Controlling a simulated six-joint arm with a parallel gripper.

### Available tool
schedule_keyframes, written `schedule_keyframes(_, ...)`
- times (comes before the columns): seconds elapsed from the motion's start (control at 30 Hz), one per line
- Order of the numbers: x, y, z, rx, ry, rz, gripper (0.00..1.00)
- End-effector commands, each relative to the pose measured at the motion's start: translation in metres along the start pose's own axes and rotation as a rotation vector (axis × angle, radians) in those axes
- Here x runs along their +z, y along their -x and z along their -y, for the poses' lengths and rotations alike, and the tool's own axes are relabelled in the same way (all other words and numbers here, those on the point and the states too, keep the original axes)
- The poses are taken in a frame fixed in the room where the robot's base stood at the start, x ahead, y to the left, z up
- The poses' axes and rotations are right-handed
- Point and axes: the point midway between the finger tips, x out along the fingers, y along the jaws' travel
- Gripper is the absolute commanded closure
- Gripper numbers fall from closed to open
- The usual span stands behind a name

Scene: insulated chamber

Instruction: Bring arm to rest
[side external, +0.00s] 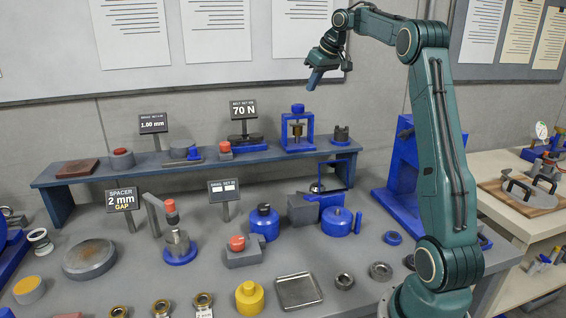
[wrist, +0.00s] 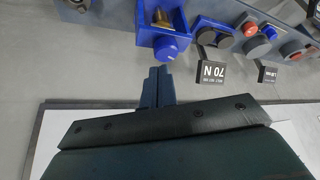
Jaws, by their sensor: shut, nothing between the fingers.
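My gripper (side external: 314,78) hangs high above the bench in the side view, at the end of my green arm, in front of the wall board. Its blue fingers point down and are shut with nothing between them. In the wrist view the shut fingers (wrist: 158,86) show against the grey wall, below the blue press frame in the picture. The fingers appear clear of every object.
A raised shelf (side external: 70,180) along the wall holds a blue press frame (side external: 298,130), the 70 N sign (side external: 243,109) and several small fixtures. The bench below carries a metal tray (side external: 298,291), a yellow weight (side external: 250,299) and blue canisters. Air around my gripper is free.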

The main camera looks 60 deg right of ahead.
Motion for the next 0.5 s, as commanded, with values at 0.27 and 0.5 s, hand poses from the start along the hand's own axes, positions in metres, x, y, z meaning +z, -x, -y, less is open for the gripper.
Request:
schedule_keyframes(0.27, 0.0, 0.002, 0.008, -0.003, 0.004, -0.001, 1.0)
schedule_keyframes(0.5, 0.002, 0.018, 0.057, -0.022, 0.021, -0.004, 1.0)
